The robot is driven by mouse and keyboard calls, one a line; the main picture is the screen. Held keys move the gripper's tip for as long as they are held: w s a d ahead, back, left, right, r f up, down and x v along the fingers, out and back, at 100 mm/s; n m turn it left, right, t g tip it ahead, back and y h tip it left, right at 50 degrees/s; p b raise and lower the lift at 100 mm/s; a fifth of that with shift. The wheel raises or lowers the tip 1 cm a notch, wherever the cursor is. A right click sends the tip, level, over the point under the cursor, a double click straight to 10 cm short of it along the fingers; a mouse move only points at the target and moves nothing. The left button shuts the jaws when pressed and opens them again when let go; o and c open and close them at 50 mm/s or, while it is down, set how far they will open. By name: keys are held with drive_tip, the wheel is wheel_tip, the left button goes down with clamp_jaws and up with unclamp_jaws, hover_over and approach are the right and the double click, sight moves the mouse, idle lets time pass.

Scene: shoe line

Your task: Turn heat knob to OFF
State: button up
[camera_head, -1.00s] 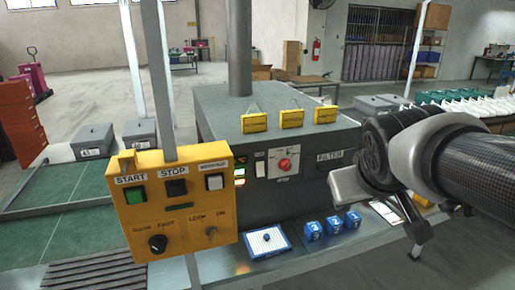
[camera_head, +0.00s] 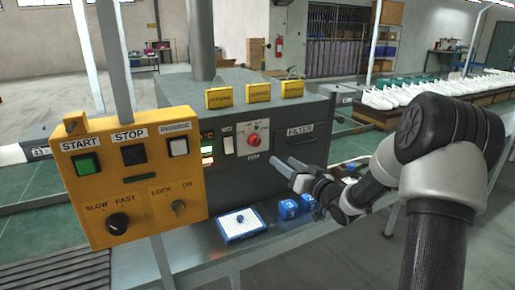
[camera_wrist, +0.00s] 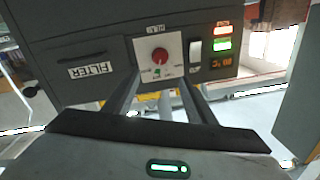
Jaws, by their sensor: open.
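The heat knob (camera_head: 253,140) is a red round knob on a white plate on the front of the grey machine box (camera_head: 285,130). It also shows in the wrist view (camera_wrist: 160,55), with a small green mark beside it on the plate. The lettering on the plate is too small to read, and I cannot tell the knob's setting. My gripper (camera_head: 283,163) is in front of the box, a little right of and below the knob in the head view. In the wrist view its two fingers (camera_wrist: 158,88) are apart and empty, pointing toward the knob, not around it.
A yellow control box (camera_head: 130,175) on a post stands at the left, nearer the camera. A white switch (camera_head: 228,139) and lit displays (camera_head: 207,150) are left of the knob. Blue blocks (camera_head: 288,209) and a blue-edged pad (camera_head: 240,224) lie on the ledge below.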

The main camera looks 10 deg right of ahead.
sight(257, 142)
drive_tip(key=x, duration=1.7)
drive_tip(key=shift+a+r, duration=0.1)
drive_tip(key=shift+s, duration=0.1)
drive_tip(key=c, duration=1)
drive_tip(key=shift+c, duration=0.2)
